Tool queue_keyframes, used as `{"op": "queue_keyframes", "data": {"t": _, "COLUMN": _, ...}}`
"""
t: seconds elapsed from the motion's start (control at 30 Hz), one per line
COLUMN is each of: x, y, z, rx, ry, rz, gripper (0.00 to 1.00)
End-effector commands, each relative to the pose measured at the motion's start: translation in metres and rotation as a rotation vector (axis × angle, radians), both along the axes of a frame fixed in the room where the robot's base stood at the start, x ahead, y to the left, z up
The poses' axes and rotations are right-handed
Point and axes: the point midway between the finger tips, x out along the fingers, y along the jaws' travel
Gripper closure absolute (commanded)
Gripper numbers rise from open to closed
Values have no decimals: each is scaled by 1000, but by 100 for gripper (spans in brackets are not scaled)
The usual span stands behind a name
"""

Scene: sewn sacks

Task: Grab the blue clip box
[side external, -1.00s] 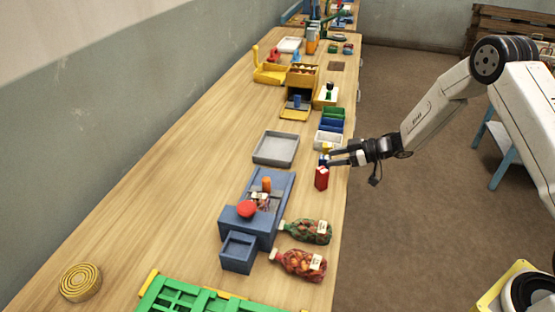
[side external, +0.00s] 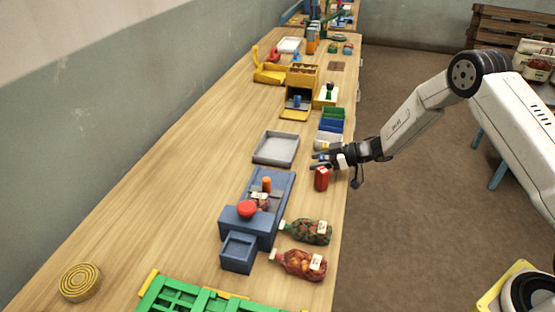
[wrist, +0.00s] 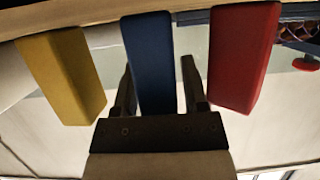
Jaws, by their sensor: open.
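The blue clip box (wrist: 148,50) stands between the two fingers of my gripper (wrist: 157,66) in the wrist view. The fingers are open, one on each side of it, and I cannot tell whether either touches it. The yellow box (wrist: 62,75) is to its left and the red box (wrist: 242,55) to its right, each outside the fingers. In the side view my gripper (side external: 318,160) is at the table's right edge, just behind the red box (side external: 321,179). The fingers mostly hide the blue box there.
A grey tray (side external: 256,160) lies to the left of the boxes. Green and blue bins (side external: 332,116) and a white bin stand behind. A blue-grey clip machine (side external: 228,222) and two filled net sacks (side external: 310,231) are nearer the camera. The table's left side is largely clear.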

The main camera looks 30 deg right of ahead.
Motion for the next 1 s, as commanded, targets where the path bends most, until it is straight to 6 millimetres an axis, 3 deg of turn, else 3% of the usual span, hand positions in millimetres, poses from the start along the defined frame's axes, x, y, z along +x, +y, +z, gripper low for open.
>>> {"op": "queue_keyframes", "data": {"t": 0.17, "x": 0, "y": 0, "z": 0, "rx": 0, "ry": 0, "rz": 0, "gripper": 47}}
{"op": "queue_keyframes", "data": {"t": 0.33, "x": 0, "y": 0, "z": 0, "rx": 0, "ry": 0, "rz": 0, "gripper": 100}}
{"op": "queue_keyframes", "data": {"t": 0.77, "x": 0, "y": 0, "z": 3, "rx": 0, "ry": -1, "rz": 0, "gripper": 100}}
{"op": "queue_keyframes", "data": {"t": 1.0, "x": 1, "y": 0, "z": 17, "rx": 0, "ry": -3, "rz": 1, "gripper": 100}}
